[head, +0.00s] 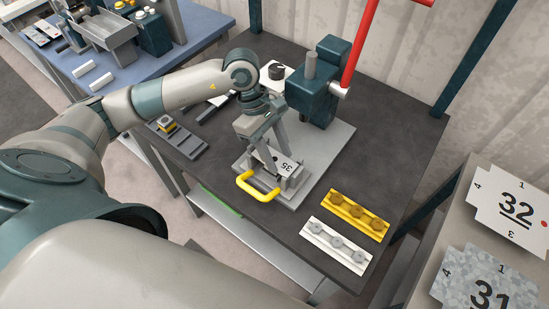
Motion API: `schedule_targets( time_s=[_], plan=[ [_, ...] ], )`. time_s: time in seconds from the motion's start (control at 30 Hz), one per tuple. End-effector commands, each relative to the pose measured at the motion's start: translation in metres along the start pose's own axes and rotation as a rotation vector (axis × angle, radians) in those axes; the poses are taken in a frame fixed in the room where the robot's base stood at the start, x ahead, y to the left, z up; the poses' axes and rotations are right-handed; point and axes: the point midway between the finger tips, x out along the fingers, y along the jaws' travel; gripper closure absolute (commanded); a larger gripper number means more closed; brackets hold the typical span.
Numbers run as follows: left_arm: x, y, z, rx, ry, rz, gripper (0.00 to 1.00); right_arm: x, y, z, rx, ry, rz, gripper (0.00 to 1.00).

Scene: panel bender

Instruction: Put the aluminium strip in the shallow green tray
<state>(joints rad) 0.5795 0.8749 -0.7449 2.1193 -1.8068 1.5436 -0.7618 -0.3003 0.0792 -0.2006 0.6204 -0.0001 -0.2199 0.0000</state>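My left gripper (265,150) points down over the panel bender's clamp on the dark bench. Its fingers are spread, one on each side of a pale plate marked 35 (285,165). Contact between the fingers and the plate cannot be made out. I cannot tell whether this plate is the aluminium strip. The bender (315,95) has a dark teal body, a red lever (361,45) and a yellow handle (258,188) in front of the clamp. A green edge, perhaps the shallow green tray (221,202), shows below the bench, mostly hidden. My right gripper is out of view.
A yellow rack (355,216) and a white rack (335,246) lie at the bench's front right. A grey holder (178,139) lies at its left. Cards marked 32 (515,203) and 31 (480,287) are at the right. A blue table (145,72) stands behind.

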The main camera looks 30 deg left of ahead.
Motion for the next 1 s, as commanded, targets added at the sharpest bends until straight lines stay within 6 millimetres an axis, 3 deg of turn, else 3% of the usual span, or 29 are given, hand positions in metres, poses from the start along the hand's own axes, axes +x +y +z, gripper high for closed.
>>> schedule_targets(
  time_s=[0.17, 0.53, 0.77, 0.83, 1.0],
  plan=[
    [0.000, 0.000, 0.000, 0.000, 0.000, 0.001, 0.90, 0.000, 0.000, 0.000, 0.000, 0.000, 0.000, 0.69],
    [-0.005, 0.001, 0.002, 0.001, 0.001, 0.002, 0.90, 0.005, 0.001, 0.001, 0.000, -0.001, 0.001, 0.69],
    [-0.026, 0.002, 0.011, 0.003, 0.000, 0.006, 0.90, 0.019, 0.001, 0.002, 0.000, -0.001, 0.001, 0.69],
    [-0.035, 0.001, 0.014, 0.003, 0.001, 0.006, 0.90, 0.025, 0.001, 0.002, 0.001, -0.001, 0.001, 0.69],
    [-0.041, -0.007, 0.053, 0.010, -0.003, 0.005, 0.90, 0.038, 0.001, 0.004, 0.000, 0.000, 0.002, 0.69]
  ],
)
